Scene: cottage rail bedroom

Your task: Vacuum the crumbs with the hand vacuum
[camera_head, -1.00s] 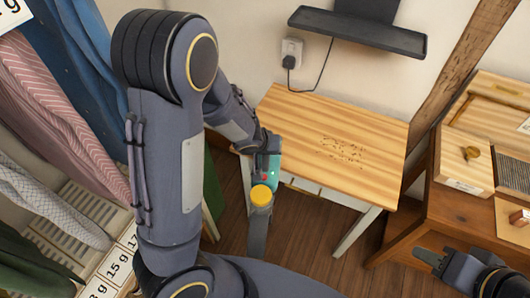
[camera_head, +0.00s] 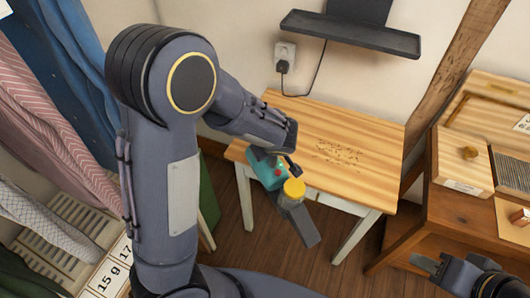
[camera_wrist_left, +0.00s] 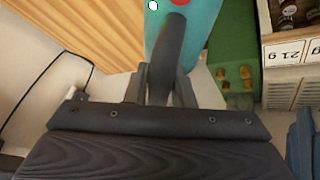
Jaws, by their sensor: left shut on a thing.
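The hand vacuum (camera_head: 265,173) has a teal body, a yellow cap and a grey nozzle. My left gripper (camera_wrist_left: 163,82) is shut on its dark handle, seen up close in the left wrist view, where the teal body (camera_wrist_left: 205,30) shows beyond the fingers. In the head view the vacuum is at the table's front left edge, its nozzle angled down to the lower right in front of the table. The brown crumbs (camera_head: 338,152) lie scattered on the striped wooden table (camera_head: 290,115), right of the vacuum. My right gripper (camera_head: 426,263) is at the lower right, away from the table; its opening is unclear.
A dark wall shelf (camera_head: 350,34) hangs above the table. A plug and cord (camera_head: 284,66) run down behind it. A wooden desk with boxes (camera_head: 460,185) stands at the right. Hanging clothes (camera_head: 60,110) line the left. The tabletop around the crumbs is clear.

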